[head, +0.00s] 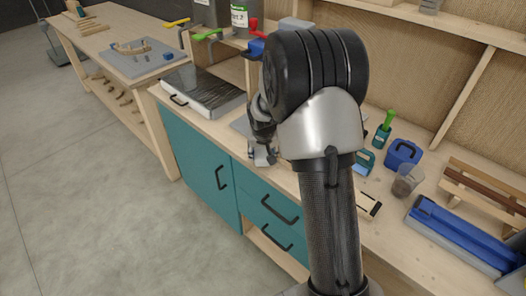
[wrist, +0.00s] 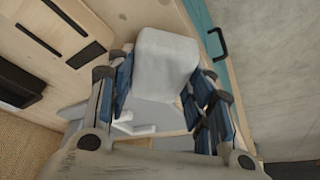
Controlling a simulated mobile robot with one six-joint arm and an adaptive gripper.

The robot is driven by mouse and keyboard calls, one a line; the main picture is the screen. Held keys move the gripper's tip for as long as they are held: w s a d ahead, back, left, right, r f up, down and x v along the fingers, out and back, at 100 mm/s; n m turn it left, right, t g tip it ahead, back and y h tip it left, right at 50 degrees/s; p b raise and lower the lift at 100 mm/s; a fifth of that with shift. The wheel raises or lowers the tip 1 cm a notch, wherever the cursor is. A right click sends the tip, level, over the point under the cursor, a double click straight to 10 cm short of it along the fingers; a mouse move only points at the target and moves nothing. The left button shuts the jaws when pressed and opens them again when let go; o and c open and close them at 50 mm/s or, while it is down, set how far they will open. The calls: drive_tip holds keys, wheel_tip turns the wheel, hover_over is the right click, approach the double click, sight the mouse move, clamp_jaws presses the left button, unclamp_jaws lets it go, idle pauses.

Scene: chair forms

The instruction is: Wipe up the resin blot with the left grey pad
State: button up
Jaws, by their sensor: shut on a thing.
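My gripper (wrist: 158,92) is shut on a light grey pad (wrist: 166,62), which fills the space between the blue-and-black fingers in the wrist view. In the head view my gripper (head: 263,157) is low over the front edge of the workbench, left of my arm. The pad's underside is hidden, so I cannot tell if it touches the bench. A flat grey surface (wrist: 150,112) with small white pieces shows between the fingers. I cannot make out the resin blot in either view; my arm covers part of the bench.
The teal cabinet (head: 198,165) with black handles stands under the wooden bench. Open floor lies left.

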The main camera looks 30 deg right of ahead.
drive_tip(key=shift+f+b, duration=0.7)
drive_tip(key=shift+f, duration=0.2)
drive_tip(key=shift+d, duration=0.1)
